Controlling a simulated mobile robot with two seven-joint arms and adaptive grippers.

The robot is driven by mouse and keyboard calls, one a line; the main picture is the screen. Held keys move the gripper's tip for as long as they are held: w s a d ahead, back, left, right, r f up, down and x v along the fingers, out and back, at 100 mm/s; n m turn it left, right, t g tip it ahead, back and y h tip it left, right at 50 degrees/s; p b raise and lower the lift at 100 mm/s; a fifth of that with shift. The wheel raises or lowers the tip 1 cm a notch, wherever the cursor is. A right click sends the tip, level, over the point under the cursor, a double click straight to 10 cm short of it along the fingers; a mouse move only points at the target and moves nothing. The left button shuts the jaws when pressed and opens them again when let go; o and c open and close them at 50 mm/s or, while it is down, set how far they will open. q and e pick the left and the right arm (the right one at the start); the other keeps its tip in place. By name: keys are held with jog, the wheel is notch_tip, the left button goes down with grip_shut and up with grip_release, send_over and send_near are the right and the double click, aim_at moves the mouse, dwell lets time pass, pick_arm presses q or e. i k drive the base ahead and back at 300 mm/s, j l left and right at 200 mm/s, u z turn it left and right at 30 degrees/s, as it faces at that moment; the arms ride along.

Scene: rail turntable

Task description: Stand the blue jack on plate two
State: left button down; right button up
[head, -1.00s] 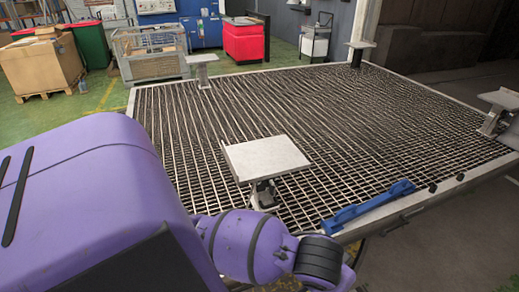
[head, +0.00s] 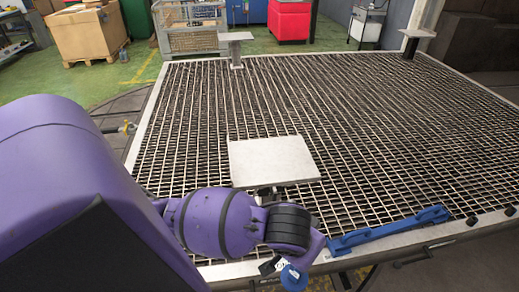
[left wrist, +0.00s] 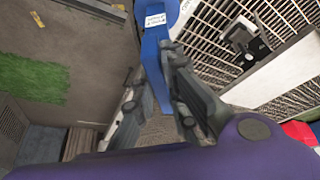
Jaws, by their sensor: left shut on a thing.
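My left gripper (left wrist: 154,72) is shut on the blue jack (left wrist: 153,60), a blue upright piece with a white label between its fingers in the left wrist view. In the head view only a small blue part of the jack (head: 293,277) shows below my purple left wrist, beyond the turntable's near edge; the fingers are hidden there. A pale square plate (head: 270,158) stands on a short post just beyond my wrist. Two similar plates stand farther off, one at the back left (head: 236,36) and one at the back right (head: 418,32). No plate number is legible.
The turntable's grating deck (head: 370,130) is clear between the plates. A blue bar (head: 390,232) lies along its near rim. Behind are a wire crate (head: 190,35), a red cabinet (head: 289,20) and a cardboard box (head: 88,35) on a pallet.

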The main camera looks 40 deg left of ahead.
aim_at(274, 170)
jog(key=i+u, duration=0.35)
jog(key=i, duration=0.2)
jog(key=i+l+u, duration=0.1)
jog(key=i+u, duration=0.2)
jog(key=i, duration=0.25)
